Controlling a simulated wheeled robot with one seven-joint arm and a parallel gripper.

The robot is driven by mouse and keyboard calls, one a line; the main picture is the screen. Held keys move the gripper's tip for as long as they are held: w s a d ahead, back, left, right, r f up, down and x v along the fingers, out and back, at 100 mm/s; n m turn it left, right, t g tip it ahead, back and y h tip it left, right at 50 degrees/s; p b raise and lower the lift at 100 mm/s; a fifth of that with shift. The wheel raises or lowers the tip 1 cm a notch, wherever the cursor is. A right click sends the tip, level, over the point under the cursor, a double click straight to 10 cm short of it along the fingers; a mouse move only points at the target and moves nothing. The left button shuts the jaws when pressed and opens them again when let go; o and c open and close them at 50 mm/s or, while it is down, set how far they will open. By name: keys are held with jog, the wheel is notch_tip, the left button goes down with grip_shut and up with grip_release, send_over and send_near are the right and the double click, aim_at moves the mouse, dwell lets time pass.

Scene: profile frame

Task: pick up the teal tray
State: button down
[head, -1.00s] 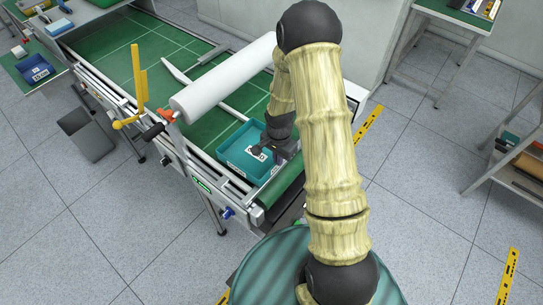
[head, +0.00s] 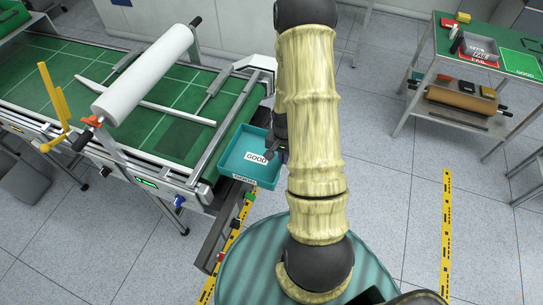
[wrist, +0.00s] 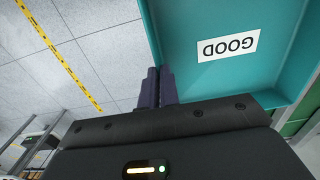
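The teal tray (head: 238,167) is a shallow open box with a white GOOD label on its floor and another on its outer front wall. It is off the green table and hangs in the air beside the table's right end. My gripper (head: 272,150) is at the tray's right wall. In the wrist view the tray (wrist: 183,55) fills the upper right, and my gripper's dark fingers (wrist: 157,88) are close together with the tray's wall between them. The tray looks empty and roughly level. My arm hides part of its right side.
The green-topped cutting table (head: 135,115) with a white roll (head: 150,72) stands to the left. Open grey floor with yellow tape (head: 446,230) lies between.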

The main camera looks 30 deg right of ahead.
aim_at(237, 166)
jog(key=shift+s+d, duration=0.7)
jog(key=shift+s, duration=0.15)
jog(key=shift+w, duration=0.15)
jog(key=w+a+n+p, duration=0.1)
jog(key=w+a+n, duration=0.1)
jog(key=w+a+n+p, duration=0.1)
jog(key=w+a, duration=0.1)
jog(key=a, duration=0.1)
jog(key=w+a+r+n+p, duration=0.1)
jog(key=w+a+n, duration=0.1)
jog(key=a, duration=0.1)
jog(key=shift+a+n+p, duration=0.1)
jog(key=shift+n+p, duration=0.2)
jog(key=shift+p, duration=0.1)
jog(key=w+a+n, duration=0.1)
jog(key=a, duration=0.1)
jog(key=w+a+n+p, duration=0.1)
jog(key=a, duration=0.1)
jog(key=w+a+n, duration=0.1)
jog(key=a+n, duration=0.1)
jog(key=shift+a+r+p, duration=0.1)
jog(key=shift+a+p, duration=0.25)
jog(key=shift+p, duration=0.05)
jog(key=shift+a, duration=0.15)
